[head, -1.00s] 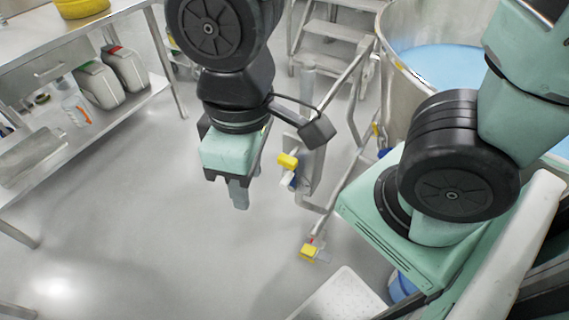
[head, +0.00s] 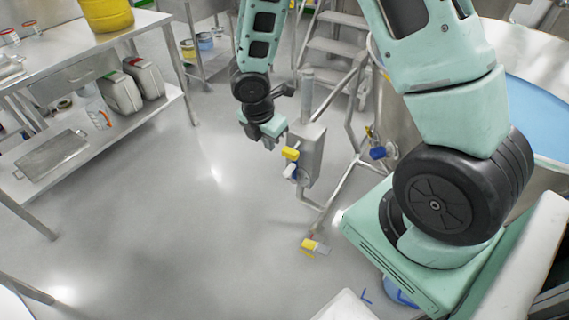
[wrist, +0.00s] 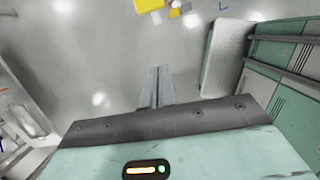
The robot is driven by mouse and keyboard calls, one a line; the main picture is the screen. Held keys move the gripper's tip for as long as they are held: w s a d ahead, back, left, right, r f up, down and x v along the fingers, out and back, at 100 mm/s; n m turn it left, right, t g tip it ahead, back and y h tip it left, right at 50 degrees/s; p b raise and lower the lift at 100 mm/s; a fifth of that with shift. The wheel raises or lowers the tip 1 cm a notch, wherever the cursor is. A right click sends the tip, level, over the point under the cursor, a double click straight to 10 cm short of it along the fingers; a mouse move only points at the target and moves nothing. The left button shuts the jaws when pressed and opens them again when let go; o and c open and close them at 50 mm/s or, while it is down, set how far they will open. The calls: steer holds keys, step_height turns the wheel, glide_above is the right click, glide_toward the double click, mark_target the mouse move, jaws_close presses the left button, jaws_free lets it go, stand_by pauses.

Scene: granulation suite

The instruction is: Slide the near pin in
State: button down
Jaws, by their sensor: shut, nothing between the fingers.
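My gripper (head: 282,138) is at the far end of my outstretched arm, shut and empty, just above and left of a yellow knob (head: 291,153). This knob is on the grey box and post of the tubular frame, with white and blue parts (head: 290,171) below it. A second yellow piece (head: 310,245) is low on the near foot of the frame. I cannot tell which is the near pin; no pin shaft shows clearly. In the wrist view the closed fingers (wrist: 157,88) point at open floor, and a yellow part (wrist: 148,5) is cut off at the top edge.
A steel vat (head: 395,95) with blue liquid stands behind the frame, steps (head: 335,45) beyond. A blue knob (head: 378,153) is by the vat. A steel bench (head: 150,18) with containers (head: 118,93) on its lower shelf is at left. The floor between is clear.

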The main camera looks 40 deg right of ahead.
mark_target(290, 150)
steer(key=shift+n, duration=0.5)
steer(key=shift+w+d+f+b, duration=0.3)
steer(key=shift+d+f, duration=0.85)
steer(key=shift+f, duration=0.65)
steer(key=shift+w+d+f+b, duration=0.25)
steer(key=shift+w+d+f, duration=0.2)
steer(key=shift+d+f, duration=1.05)
steer(key=shift+w+d+f+b, duration=0.3)
steer(key=shift+d+f, duration=0.5)
steer(key=shift+f, duration=1.3)
steer(key=shift+w+d+r+p, duration=0.1)
steer(key=shift+w+d+p, duration=0.15)
steer(key=shift+d+p, duration=0.25)
steer(key=shift+w+d+r+p, duration=0.1)
steer(key=shift+w+d+p, duration=0.15)
steer(key=shift+d, duration=0.4)
steer(key=shift+w+d+f, duration=0.1)
steer(key=shift+d+f, duration=0.05)
steer(key=shift+d, duration=0.25)
